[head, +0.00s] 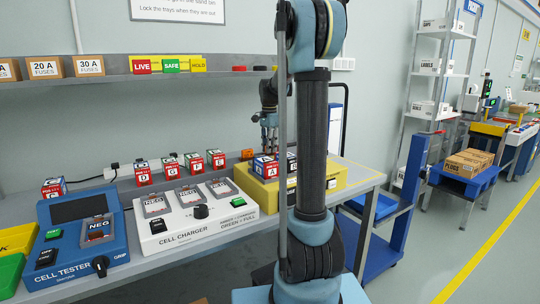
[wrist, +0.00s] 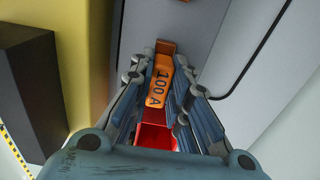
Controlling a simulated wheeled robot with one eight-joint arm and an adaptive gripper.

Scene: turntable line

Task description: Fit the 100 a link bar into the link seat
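The orange link bar (wrist: 160,84) is marked "100 A" and lies between the fingers of my gripper (wrist: 163,88) in the wrist view. The fingers close in on both its sides and appear to grip it. A brown-orange tab (wrist: 166,47) shows at its far end. A red part (wrist: 157,138) shows between the fingers below the bar; I cannot tell what it is. In the head view my gripper (head: 269,143) points down behind the yellow block, and the bar cannot be made out there. I cannot identify the link seat in either view.
The yellow block (head: 325,180) with cells on top stands at the bench's right. The white cell charger (head: 165,232) and blue cell tester (head: 75,262) stand left. A shelf (head: 120,79) runs along the wall.

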